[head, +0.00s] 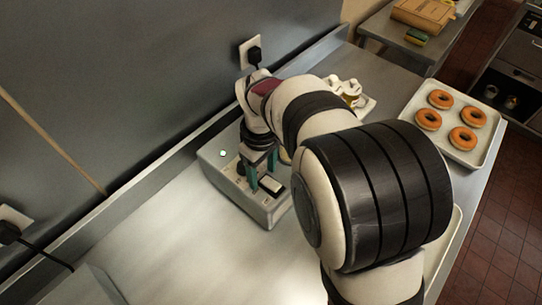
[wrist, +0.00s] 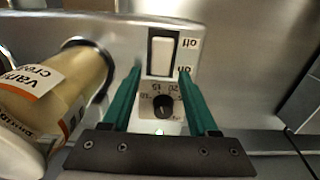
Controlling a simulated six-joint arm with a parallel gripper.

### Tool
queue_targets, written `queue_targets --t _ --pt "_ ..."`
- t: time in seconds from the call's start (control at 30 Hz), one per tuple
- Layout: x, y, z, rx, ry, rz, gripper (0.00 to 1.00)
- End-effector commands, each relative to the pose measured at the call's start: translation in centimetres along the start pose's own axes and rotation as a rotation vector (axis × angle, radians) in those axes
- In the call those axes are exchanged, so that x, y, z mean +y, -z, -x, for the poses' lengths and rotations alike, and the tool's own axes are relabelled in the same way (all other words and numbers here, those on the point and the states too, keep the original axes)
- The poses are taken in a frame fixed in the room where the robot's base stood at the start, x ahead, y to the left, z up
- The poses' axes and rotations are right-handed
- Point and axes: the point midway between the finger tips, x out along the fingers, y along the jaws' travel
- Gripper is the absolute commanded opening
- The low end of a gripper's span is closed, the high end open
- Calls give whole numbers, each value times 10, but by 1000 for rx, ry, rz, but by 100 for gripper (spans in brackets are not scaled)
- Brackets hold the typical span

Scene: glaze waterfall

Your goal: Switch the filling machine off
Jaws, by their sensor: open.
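The filling machine (head: 215,170) is a pale grey box on the steel counter, with a small green light (head: 222,153) showing on its top. In the wrist view its white rocker switch (wrist: 162,52) sits in a dark frame, with "off" printed by the far end and "on" by the near end. I cannot tell which end is pressed in. My gripper (wrist: 160,74) is open and empty, its green fingers pointing down at the panel on either side of the switch's near end. In the head view my gripper (head: 264,172) is over the machine, partly hidden by my arm.
A black dial (wrist: 163,106) with numbers sits beside the switch. A labelled jar of cream-coloured filling (wrist: 60,90) stands in the machine close by. A tray (head: 462,152) of several doughnuts lies to the right. A plugged wall socket (head: 250,52) is behind.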

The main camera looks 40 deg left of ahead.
Motion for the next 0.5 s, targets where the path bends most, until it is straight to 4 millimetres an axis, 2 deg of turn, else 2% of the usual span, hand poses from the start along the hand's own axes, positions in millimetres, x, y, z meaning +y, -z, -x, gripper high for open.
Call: queue_targets --t 0.13,0.4,0.47,0.5 --pt "0 0 0 0 0 0 60" --pt "0 0 0 0 0 0 11" --pt "0 0 1 0 0 0 1" --pt "0 0 1 0 0 0 0"
